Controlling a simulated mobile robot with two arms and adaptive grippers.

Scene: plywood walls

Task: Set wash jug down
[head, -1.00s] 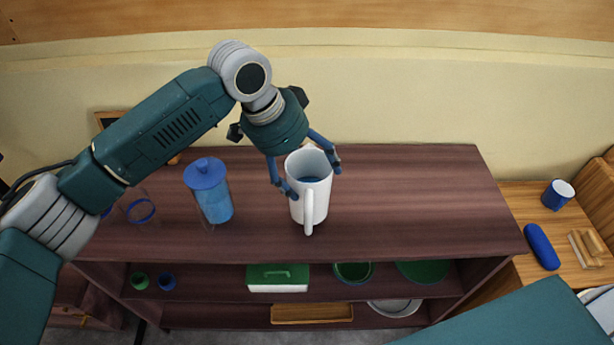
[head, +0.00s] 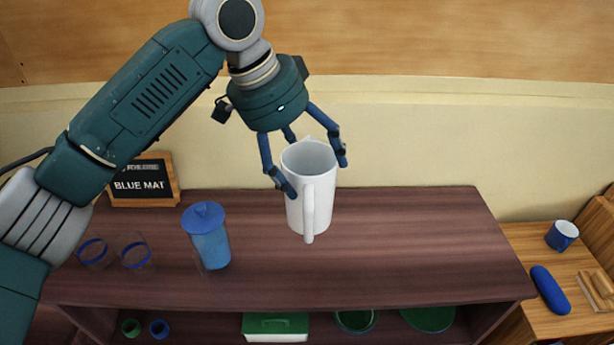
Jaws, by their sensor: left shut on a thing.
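The wash jug (head: 296,208) is a tall white jug, upright, at the middle of the head view over the dark wooden shelf top (head: 400,235). Its handle faces me and its mouth is open at the top. My left gripper (head: 315,170) comes down from above with its blue fingers on either side of the jug's upper body, shut on it. The jug's base shows against the shelf top; I cannot tell for sure whether it touches the wood. My right gripper is out of view.
A blue lidded pitcher (head: 210,245) and two blue-banded glasses (head: 136,252) stand left of the jug. A sign reading "BLUE MAT" (head: 145,187) stands behind. The shelf top right of the jug is clear. A side table (head: 520,240) holds a blue mug (head: 562,235) and a blue case (head: 550,290).

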